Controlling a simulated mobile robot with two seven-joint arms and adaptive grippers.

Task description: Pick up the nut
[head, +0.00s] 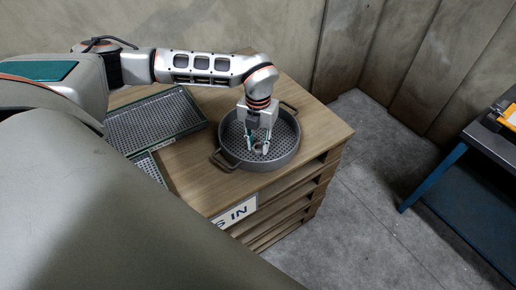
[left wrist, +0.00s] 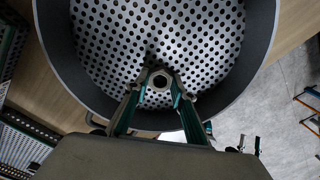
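The nut (left wrist: 160,81) is a small grey metal ring with a hexagonal outline. It is in the round grey pan (head: 285,154) with a perforated floor, and I see it from above in the left wrist view. In the head view the nut (head: 259,149) is low in the pan, between the fingers of my left gripper (head: 259,142). In the left wrist view the fingertips of my left gripper (left wrist: 159,88) are at either side of the nut, very close to it. I cannot tell whether they press on it, or whether the nut touches the floor. My right gripper is not in view.
The pan, with two side handles, stands on a wooden pallet-like stand (head: 325,133). A green-rimmed perforated tray (head: 158,117) lies left of the pan, with a smaller one (head: 148,167) nearer. A blue-framed table (head: 480,150) stands at the right, across open floor.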

